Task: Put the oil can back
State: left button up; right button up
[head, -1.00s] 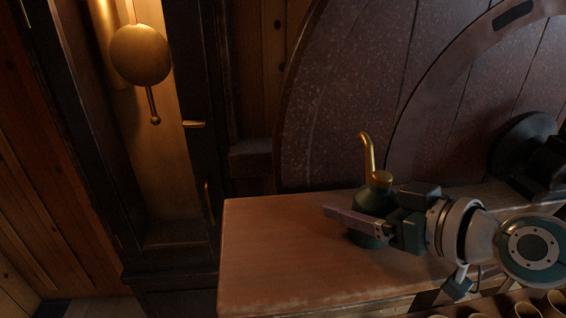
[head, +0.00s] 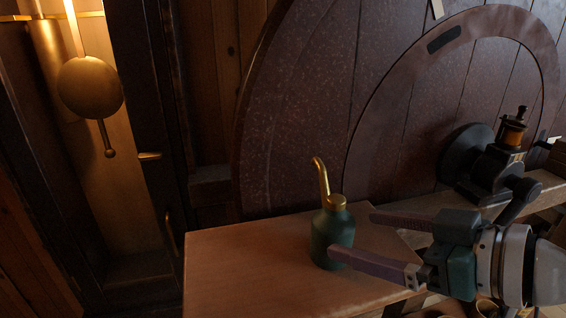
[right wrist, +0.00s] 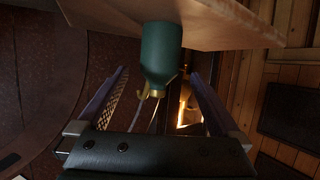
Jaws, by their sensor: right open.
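The oil can (head: 333,238) is a dark green bottle with a brass cap and a curved brass spout. It stands upright on the wooden bench top in the head view. My right gripper (head: 350,236) is open, its two purple fingers pointing left toward the can. The near finger overlaps the can's lower right side in the picture. In the right wrist view the can (right wrist: 161,55) appears upside down, ahead of and between the spread fingers (right wrist: 155,85). I cannot tell whether a finger touches it. My left gripper is not in view.
The can stands on a bare wooden bench top (head: 235,265). A tall clock case with a brass pendulum (head: 90,88) is at the left. A large dark disc (head: 290,110) rises behind the bench. A dark machine with a round wheel (head: 466,153) stands at the right.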

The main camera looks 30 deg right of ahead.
jog(key=v, duration=0.2)
jog(key=shift+s+d, duration=0.1)
jog(key=shift+s, duration=0.15)
jog(key=s+a+f+n+g, duration=0.1)
jog(key=s+a+f+g, duration=0.35)
jog(key=a, duration=0.35)
jog(key=s+m+g+h, duration=0.1)
jog(key=s+g+h, duration=0.2)
jog(key=s+g, duration=0.2)
jog(key=s, duration=0.2)
jog(key=shift+s+r+m, duration=0.25)
jog(key=shift+s+m, duration=0.1)
jog(key=shift+m, duration=0.05)
jog(key=shift+d, duration=0.1)
